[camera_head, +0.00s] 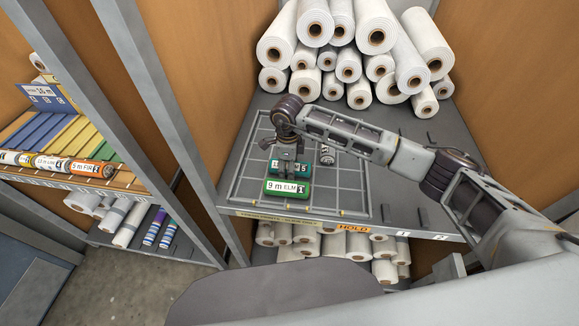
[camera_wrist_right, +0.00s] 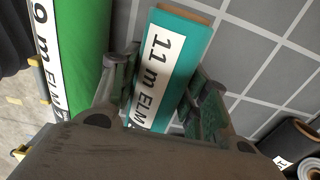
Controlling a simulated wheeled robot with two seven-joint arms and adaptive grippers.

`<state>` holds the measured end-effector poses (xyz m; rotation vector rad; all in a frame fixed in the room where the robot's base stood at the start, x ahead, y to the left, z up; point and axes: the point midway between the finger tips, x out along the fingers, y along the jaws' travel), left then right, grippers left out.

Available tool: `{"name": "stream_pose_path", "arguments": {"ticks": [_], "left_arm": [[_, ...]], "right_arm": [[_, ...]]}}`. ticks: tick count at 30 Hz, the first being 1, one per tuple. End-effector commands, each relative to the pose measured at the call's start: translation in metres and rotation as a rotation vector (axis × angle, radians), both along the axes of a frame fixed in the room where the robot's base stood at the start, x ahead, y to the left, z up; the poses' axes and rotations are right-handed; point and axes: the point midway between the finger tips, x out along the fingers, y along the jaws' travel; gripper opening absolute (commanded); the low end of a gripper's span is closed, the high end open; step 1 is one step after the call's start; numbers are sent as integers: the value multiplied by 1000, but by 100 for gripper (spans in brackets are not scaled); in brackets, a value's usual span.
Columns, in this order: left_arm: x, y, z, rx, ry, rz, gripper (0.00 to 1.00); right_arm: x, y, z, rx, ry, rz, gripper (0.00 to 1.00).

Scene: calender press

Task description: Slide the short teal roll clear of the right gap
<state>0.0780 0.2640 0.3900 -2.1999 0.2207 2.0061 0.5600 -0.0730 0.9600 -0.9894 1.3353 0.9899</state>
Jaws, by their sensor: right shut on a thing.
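The teal roll (camera_head: 299,173) lies on the gridded shelf mat, just behind a green roll (camera_head: 288,190) labelled "9 m ELM". In the right wrist view the teal roll (camera_wrist_right: 177,60) carries a white "11 m ELM" label and shows a tan end. My right gripper (camera_head: 286,166) comes down over it from above. In the wrist view the fingers of my right gripper (camera_wrist_right: 163,88) stand on both sides of the teal roll and are shut on it. The green roll (camera_wrist_right: 80,50) runs close beside the left finger. My left gripper is not in view.
A dark roll with a white label (camera_head: 327,157) stands behind and right of the teal roll; dark rolls (camera_wrist_right: 290,140) also show in the wrist view. White rolls (camera_head: 340,50) are piled at the back. The grid mat (camera_head: 345,195) is bare to the right.

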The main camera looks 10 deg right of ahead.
Motion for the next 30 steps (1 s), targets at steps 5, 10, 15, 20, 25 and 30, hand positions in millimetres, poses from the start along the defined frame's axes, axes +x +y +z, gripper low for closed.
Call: {"name": "stream_pose_path", "arguments": {"ticks": [5,10,15,20,25,30], "left_arm": [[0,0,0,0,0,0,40],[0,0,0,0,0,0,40],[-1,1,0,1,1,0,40],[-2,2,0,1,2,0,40],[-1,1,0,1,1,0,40],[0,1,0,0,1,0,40]], "right_arm": [[0,0,0,0,0,0,62],[0,0,0,0,0,0,70],[0,0,0,0,0,0,70],[0,0,3,1,0,0,70],[1,0,14,2,-2,0,70],[1,0,34,1,-3,0,70]]}}
